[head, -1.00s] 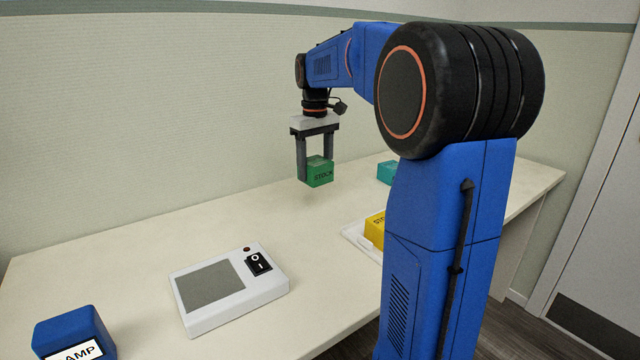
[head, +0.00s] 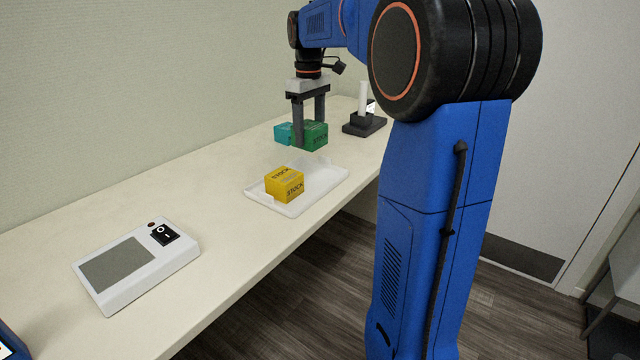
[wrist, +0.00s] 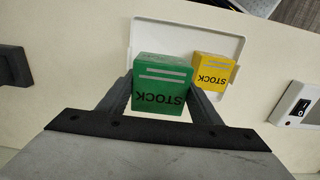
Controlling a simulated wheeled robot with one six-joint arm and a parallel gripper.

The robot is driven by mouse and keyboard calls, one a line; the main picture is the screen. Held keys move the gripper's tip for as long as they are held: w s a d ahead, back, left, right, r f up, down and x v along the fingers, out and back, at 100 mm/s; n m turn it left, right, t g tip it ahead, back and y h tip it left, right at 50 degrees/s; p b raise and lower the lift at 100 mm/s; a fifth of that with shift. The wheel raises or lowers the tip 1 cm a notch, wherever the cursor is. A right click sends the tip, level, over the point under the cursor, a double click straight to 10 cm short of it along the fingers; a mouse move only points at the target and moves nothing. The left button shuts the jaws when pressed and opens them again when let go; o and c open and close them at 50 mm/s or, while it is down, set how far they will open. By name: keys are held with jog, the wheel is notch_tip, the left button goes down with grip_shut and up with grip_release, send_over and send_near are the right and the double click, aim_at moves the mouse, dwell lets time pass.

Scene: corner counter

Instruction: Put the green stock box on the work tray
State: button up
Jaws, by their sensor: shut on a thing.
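The green stock box (head: 315,136) is held between the fingers of my gripper (head: 309,132), raised above the counter. In the wrist view the green box (wrist: 160,88) sits between both fingers (wrist: 162,95), its STOCK label showing. The white work tray (head: 322,185) lies on the counter, nearer the head camera than the held box. A yellow stock box (head: 285,184) stands on the tray. In the wrist view the tray (wrist: 190,35) is partly hidden behind the green box, with the yellow box (wrist: 211,74) at its right side.
A teal box (head: 284,133) stands behind my gripper. A black holder with a white upright piece (head: 363,122) is to its right. A white switch panel (head: 135,265) lies at the left. The counter's front edge runs close by the tray.

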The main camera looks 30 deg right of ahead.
aim_at(312, 147)
jog(key=f, duration=0.5)
jog(key=shift+s+d+f, duration=0.1)
jog(key=shift+s+d, duration=0.05)
jog(key=shift+d, duration=0.05)
jog(key=shift+a+f, duration=0.1)
jog(key=shift+f, duration=2.2)
jog(key=o, duration=1.2)
jog(key=shift+f, duration=0.1)
notch_tip(312, 147, up, 12)
jog(key=shift+r, duration=0.15)
